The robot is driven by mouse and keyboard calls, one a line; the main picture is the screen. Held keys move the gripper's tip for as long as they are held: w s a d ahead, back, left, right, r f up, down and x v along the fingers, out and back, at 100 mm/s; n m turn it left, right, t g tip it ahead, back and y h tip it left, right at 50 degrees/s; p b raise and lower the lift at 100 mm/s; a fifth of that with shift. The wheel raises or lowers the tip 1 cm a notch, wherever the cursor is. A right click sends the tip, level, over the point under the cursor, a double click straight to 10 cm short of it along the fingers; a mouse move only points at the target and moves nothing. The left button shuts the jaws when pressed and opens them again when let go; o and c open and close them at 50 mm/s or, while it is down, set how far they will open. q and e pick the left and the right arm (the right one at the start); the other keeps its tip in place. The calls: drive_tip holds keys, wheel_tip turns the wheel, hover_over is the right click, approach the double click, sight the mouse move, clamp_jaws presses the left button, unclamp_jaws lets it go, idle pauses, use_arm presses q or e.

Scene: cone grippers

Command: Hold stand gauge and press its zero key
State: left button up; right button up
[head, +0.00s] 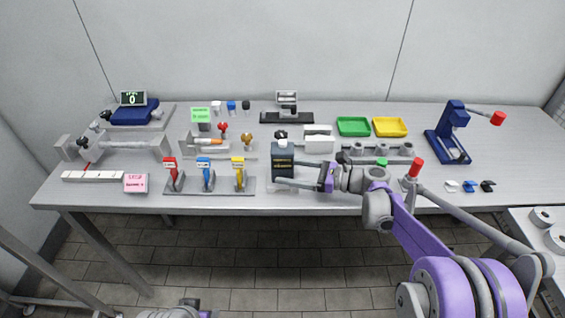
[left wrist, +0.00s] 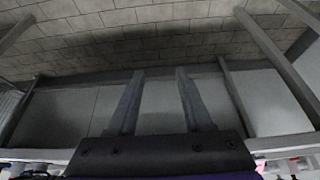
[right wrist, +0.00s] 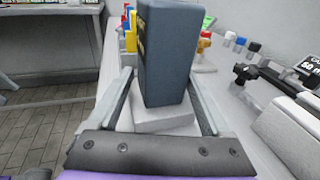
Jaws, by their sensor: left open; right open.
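A dark navy upright block with pale lettering (head: 283,162) stands near the table's front edge and looks like the stand gauge, though I cannot be sure. In the right wrist view the block (right wrist: 170,55) rises from a pale base (right wrist: 163,119). My right gripper (head: 284,184) is open, its fingers low on either side of the base, with a gap visible at the left finger. I cannot make out a zero key on it.
A rack with red, blue and yellow tags (head: 208,190) stands left of the block. A grey holder with knobs (head: 377,158) is to the right, with green (head: 354,126) and yellow (head: 390,127) trays behind. A blue scale with a display (head: 134,116) is at far left.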

drive_tip(key=shift+w+a, duration=0.2)
drive_tip(key=shift+a, duration=0.35)
drive_tip(key=shift+c, duration=0.3)
use_arm(q)
drive_tip(key=shift+c, duration=0.2)
use_arm(e)
drive_tip(key=c, duration=0.8)
use_arm(q)
clamp_jaws()
use_arm(e)
drive_tip(key=shift+o, duration=0.2)
